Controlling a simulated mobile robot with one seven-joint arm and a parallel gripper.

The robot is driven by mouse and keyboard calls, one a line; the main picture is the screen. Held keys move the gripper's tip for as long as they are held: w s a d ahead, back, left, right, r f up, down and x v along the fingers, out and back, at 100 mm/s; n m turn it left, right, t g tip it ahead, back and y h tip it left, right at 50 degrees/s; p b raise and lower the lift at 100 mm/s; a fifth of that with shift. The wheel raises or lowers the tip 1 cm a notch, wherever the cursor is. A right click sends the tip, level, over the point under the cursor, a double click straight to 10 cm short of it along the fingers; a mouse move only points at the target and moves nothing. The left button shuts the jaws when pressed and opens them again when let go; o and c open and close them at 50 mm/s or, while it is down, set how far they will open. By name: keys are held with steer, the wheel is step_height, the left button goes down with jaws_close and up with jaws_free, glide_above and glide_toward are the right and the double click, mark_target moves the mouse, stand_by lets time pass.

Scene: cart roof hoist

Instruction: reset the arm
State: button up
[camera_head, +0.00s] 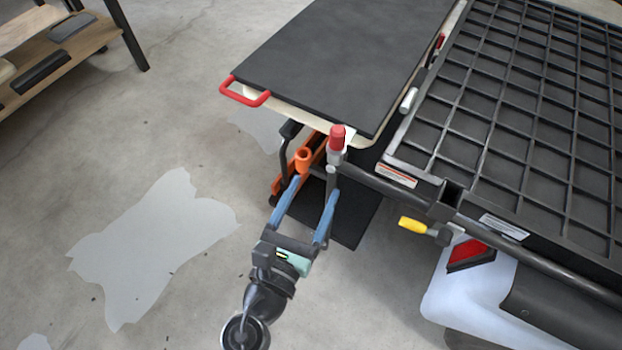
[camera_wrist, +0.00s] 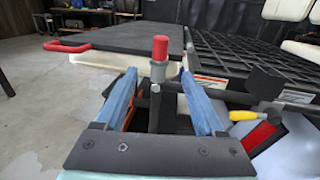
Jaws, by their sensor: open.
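My gripper (camera_head: 309,203) is at the lower middle of the head view, with two blue fingers spread apart. It also shows in the wrist view (camera_wrist: 158,90), open and with nothing clamped between its fingers. Beyond the fingertips stands an upright grey post with a red cap (camera_head: 337,138). In the wrist view the red-capped post (camera_wrist: 160,48) appears between the two fingers. I cannot tell whether a finger touches it. An orange part with a round hollow top (camera_head: 303,158) is close to the left fingertip.
A cart carries a black flat panel (camera_head: 335,60) with a red handle (camera_head: 245,92) and a black grid rack (camera_head: 520,110). A yellow-handled lever (camera_head: 412,225) juts out at right. A wooden bench (camera_head: 50,62) stands at the upper left. Floor at left is open.

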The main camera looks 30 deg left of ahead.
stand_by(0.3)
steer(key=w+d+r+m+t+h, duration=0.1)
steer(key=w+d+r+m+h, duration=0.2)
steer(key=r+m, duration=0.7)
steer(key=w+d+r+m+t+h, duration=0.15)
steer(key=w+d+r+m, duration=0.3)
steer(key=r+m, duration=0.5)
steer(key=w+d+r+m+t+h, duration=0.15)
steer(key=d+r+m, duration=0.25)
steer(key=r+m, duration=0.55)
steer(key=s+d+r+m+t+y, duration=0.25)
steer(key=s+r+m, duration=0.2)
steer(key=r, duration=0.75)
steer(key=s+d+r+m+t+y, duration=0.1)
steer(key=s+r+m+t, duration=0.3)
steer(key=r, duration=0.8)
step_height(320, 180, up, 26)
steer(key=p, duration=2.6)
steer(key=shift+a+g+p, duration=0.25)
steer(key=shift+g+p, duration=0.15)
steer(key=shift+g, duration=0.05)
